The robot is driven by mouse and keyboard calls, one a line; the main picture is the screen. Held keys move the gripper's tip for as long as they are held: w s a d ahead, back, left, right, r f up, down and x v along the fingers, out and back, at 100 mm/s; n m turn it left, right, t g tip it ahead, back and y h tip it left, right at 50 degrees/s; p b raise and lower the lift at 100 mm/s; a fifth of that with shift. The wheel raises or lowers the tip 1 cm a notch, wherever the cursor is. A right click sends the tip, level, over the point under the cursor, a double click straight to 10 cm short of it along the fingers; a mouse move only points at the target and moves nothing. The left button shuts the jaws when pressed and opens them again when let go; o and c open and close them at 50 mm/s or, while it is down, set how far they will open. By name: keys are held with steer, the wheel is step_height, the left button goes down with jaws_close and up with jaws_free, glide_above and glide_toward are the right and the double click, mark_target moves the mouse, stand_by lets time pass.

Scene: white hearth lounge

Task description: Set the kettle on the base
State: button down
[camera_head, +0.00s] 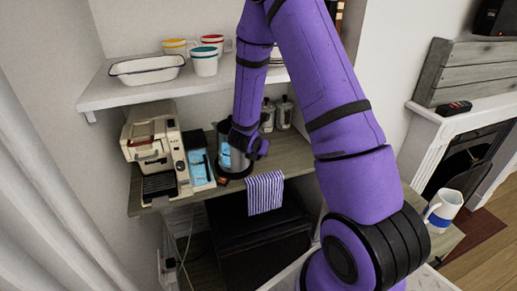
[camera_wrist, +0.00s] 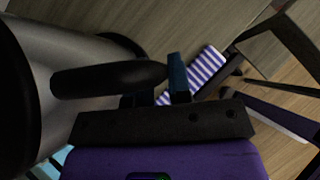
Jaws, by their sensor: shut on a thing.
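The kettle (camera_head: 224,151) stands upright on or just above a round black base (camera_head: 236,172) on the wooden counter, right of the coffee machine. I cannot tell whether it is fully seated, and my arm hides part of it. In the wrist view the kettle's grey metal body (camera_wrist: 75,60) fills the left side, with its black handle (camera_wrist: 105,80) pointing right. My gripper (camera_head: 246,146) is at the kettle's right side, shut on the handle. In the wrist view my gripper (camera_wrist: 158,90) shows a blue-tipped finger by the handle's end.
A cream coffee machine (camera_head: 155,148) stands close left of the kettle. A striped cloth (camera_head: 265,193) hangs over the counter's front edge. Grey canisters (camera_head: 275,114) stand behind. A shelf (camera_head: 105,96) above holds mugs and a white dish (camera_head: 147,70). A white mug (camera_head: 441,211) is at right.

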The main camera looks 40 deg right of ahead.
steer(key=shift+f, duration=0.15)
steer(key=c, duration=1.3)
jaws_free()
steer(key=shift+c, duration=0.2)
steer(key=shift+f, duration=0.1)
steer(key=v, duration=1.1)
